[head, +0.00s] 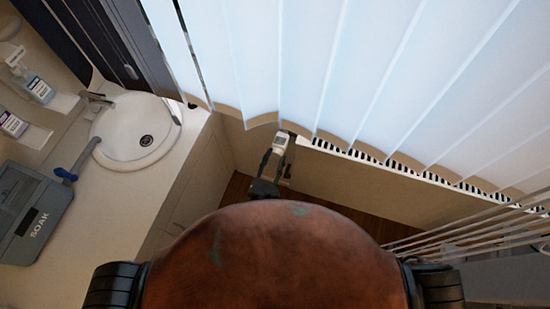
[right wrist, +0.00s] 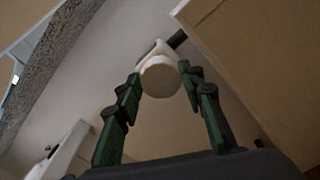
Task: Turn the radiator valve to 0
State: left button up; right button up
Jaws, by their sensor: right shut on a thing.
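The radiator valve (head: 281,140) is a white knob at the left end of the white radiator (head: 400,173), below the blinds. In the right wrist view the valve (right wrist: 160,75) shows its round, pale end between the fingertips. My right gripper (head: 272,160) reaches up to the valve in the head view. In the right wrist view my right gripper (right wrist: 160,82) has its green and black fingers on either side of the knob, shut on it. The number on the valve is too small to read. My left gripper is not in view.
Vertical blinds (head: 350,60) hang over the radiator. A counter with a round sink (head: 135,130) and a grey SOAK box (head: 35,215) stands at left. Drying rack bars (head: 470,230) are at right. Wood floor shows below the radiator.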

jog(key=shift+f, duration=0.1)
jog(key=o, duration=1.1)
notch_tip(320, 180, up, 10)
jog(key=shift+r, duration=0.1)
dwell(0.4)
